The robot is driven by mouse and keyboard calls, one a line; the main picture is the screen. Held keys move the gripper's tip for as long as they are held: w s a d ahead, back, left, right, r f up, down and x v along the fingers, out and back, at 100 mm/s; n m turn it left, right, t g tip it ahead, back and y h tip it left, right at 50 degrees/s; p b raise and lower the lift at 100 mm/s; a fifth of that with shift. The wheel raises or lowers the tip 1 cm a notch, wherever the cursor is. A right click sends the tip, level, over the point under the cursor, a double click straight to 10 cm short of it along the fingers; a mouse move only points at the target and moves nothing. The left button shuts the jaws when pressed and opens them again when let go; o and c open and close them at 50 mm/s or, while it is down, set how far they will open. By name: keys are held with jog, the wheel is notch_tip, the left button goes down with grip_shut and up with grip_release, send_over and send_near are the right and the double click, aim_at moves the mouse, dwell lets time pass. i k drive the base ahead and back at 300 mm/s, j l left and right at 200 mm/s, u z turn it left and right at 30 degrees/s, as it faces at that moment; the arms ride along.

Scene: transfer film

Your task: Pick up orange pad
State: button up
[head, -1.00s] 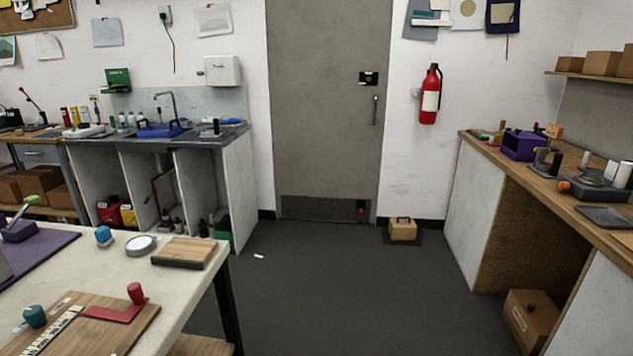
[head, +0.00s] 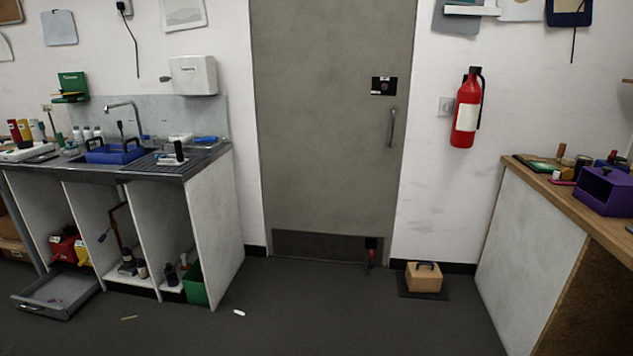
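I cannot make out an orange pad in the head view. The small things on the right counter (head: 520,172) are too small to tell apart clearly. A tan-orange block with a dark handle (head: 424,279) sits on a dark mat on the floor, right of the door's foot; it looks like a box rather than a pad. My gripper is not in view.
A closed grey door (head: 328,140) is ahead. The sink unit (head: 215,215) stands left, with a grey tray (head: 45,300) on the floor before it. A purple open box (head: 604,192) is on the right counter.

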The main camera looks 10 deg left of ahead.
aim_at(185, 266)
jog(key=i+u, duration=0.15)
jog(key=i, duration=0.75)
jog(key=i+l+u, duration=0.15)
jog(key=i, duration=0.8)
jog(key=i+j+u, duration=0.1)
jog(key=i+u, duration=0.55)
jog(key=i+l+u, duration=0.1)
jog(key=i+u, duration=0.25)
jog(key=i+j+u, duration=0.1)
jog(key=i+j, duration=0.15)
jog(key=i, duration=0.15)
jog(key=i+j+u, duration=0.1)
jog(key=i, duration=0.25)
jog(key=j, duration=0.1)
